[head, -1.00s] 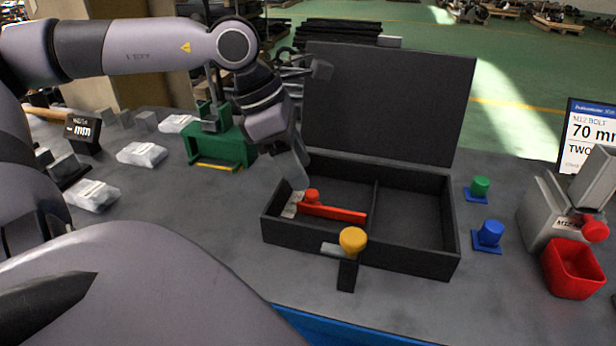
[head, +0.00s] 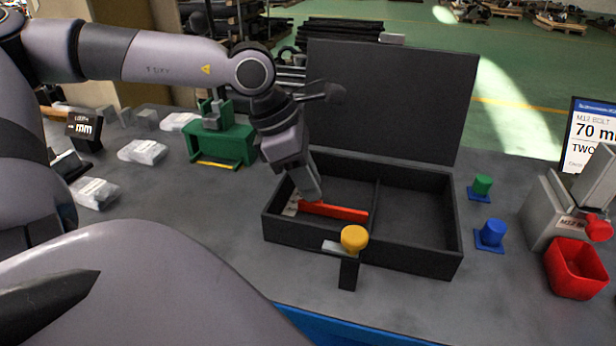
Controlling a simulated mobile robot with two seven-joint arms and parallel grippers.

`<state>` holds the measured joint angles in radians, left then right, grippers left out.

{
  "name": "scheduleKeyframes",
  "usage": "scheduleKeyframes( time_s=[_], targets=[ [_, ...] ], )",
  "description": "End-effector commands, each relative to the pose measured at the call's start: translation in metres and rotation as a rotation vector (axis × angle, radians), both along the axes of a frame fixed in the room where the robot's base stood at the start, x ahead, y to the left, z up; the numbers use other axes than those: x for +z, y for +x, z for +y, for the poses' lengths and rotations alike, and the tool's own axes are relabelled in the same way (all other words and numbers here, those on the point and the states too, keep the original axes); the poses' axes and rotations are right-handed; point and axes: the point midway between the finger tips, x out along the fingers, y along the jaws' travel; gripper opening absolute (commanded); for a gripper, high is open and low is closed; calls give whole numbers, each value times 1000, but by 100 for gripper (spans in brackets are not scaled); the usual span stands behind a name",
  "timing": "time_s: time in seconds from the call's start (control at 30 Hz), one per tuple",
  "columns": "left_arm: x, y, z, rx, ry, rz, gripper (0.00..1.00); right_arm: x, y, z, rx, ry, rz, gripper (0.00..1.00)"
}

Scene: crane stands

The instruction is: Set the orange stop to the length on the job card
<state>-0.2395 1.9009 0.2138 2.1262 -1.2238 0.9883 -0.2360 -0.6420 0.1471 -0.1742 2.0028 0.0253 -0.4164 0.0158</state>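A job card (head: 590,135) at the right edge reads "M12 BOLT", "70 mm" and "TWO"; the picture edge cuts it off. An open black case (head: 410,262) stands mid-table. In its left compartment lies an orange-red bar (head: 338,212) with a pale plate at its left end. My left gripper (head: 313,197) points down into this compartment, at the bar's left part. It covers the small red knob there; its fingers look close together, but any grip is hidden. A yellow-orange knob (head: 354,238) sits at the case's front wall. I cannot tell which piece is the orange stop.
The case's raised lid (head: 390,100) stands behind my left gripper. A green block (head: 222,146) and clear bags (head: 142,152) are left. Green (head: 482,186) and blue (head: 491,233) knobs, a grey device (head: 540,210) and a red bin (head: 573,268) are right. The case's right compartment is empty.

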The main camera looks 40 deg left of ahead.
Motion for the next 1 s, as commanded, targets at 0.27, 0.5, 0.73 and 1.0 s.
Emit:
scheduleKeyframes(
  time_s=[0.27, 0.5, 0.73, 1.0],
  targets=[
    [-3, 8, 6, 4, 3, 4, 0, -5, 1, 0, -1, 1, -1, 43],
    [-2, 30, 18, 4, 5, 4, 0, -12, 1, 1, -3, 6, 3, 43],
    [0, 35, 20, -1, 2, 1, 0, -8, 2, 3, 2, 11, 3, 43],
    [0, 35, 20, -1, 1, 0, 50, -7, 3, 4, 2, 12, -2, 43]
  ],
)
